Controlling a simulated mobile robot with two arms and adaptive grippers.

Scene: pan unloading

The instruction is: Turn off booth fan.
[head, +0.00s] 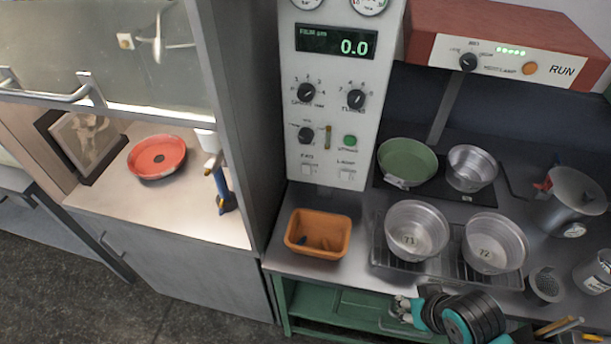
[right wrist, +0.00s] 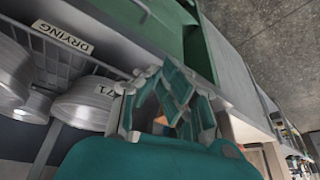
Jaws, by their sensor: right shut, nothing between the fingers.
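A white control panel (head: 335,120) stands upright at the centre back of the head view. It carries a lit display reading 0.0, several black knobs, a green button (head: 350,141) and two small rocker switches near its bottom. The left switch (head: 308,170) has a label I cannot read surely; the right switch (head: 346,174) is labelled LAMP. Whether each is on or off is too small to tell. My right gripper (head: 404,309) is shut and empty, low at the bench's front edge, well below the panel. The right wrist view shows its fingers (right wrist: 172,98) close together. My left gripper is out of view.
An orange tray (head: 318,255) sits on the bench below the panel. Metal pans 71 (head: 416,231) and 72 (head: 494,243) stand on a wire rack. A green pan (head: 407,164) stands behind. A glass-fronted booth at left holds a red pan (head: 157,158).

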